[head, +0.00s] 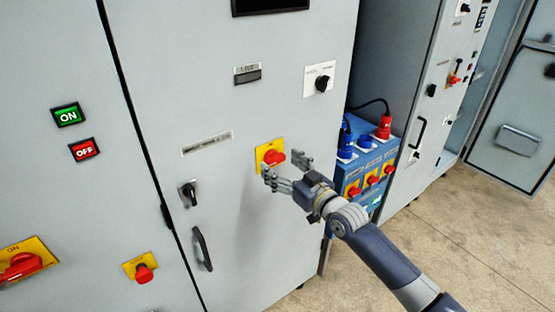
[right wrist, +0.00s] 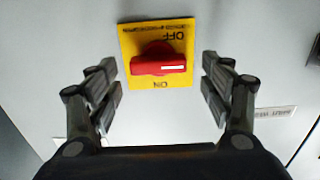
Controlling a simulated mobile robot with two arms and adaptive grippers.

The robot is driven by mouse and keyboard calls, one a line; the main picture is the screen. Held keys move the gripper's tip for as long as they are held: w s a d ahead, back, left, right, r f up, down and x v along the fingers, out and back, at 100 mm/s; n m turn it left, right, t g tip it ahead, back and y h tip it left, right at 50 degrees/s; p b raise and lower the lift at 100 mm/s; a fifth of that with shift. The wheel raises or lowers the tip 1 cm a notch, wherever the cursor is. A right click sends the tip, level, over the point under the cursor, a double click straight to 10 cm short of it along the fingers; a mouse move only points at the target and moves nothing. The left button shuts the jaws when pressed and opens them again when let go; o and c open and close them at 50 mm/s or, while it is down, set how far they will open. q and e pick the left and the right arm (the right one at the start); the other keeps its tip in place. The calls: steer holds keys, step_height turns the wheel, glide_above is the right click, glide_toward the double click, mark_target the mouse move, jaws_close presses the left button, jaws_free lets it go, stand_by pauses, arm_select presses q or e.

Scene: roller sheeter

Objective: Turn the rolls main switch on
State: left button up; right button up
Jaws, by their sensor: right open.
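A red rotary switch on a yellow plate (head: 270,155) sits on the grey cabinet door. In the right wrist view the red knob (right wrist: 158,65) is seen upside down, with OFF and ON marked on the yellow plate (right wrist: 134,38). The knob's bar and white mark lie horizontal in that view. My right gripper (head: 288,166) is open in front of this switch, with its fingers on either side of the knob and apart from it. The open fingers also show in the right wrist view (right wrist: 160,90). My left gripper is not in view.
Another red switch on a yellow plate (head: 22,264) is at the lower left. A red button on yellow (head: 144,272), a black door handle (head: 202,248) and a black rotary knob (head: 322,83) are on the cabinets. A blue socket box (head: 352,175) stands right of the door.

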mark_target(274, 159)
steer(key=shift+x, duration=0.8)
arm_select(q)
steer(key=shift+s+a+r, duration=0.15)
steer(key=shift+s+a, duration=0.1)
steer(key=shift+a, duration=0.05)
arm_select(e)
steer(key=shift+w+a, duration=0.2)
steer(key=shift+w, duration=0.15)
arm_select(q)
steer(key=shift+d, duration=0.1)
arm_select(e)
steer(key=c, duration=1.1)
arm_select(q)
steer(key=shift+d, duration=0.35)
arm_select(e)
steer(key=shift+o, duration=0.2)
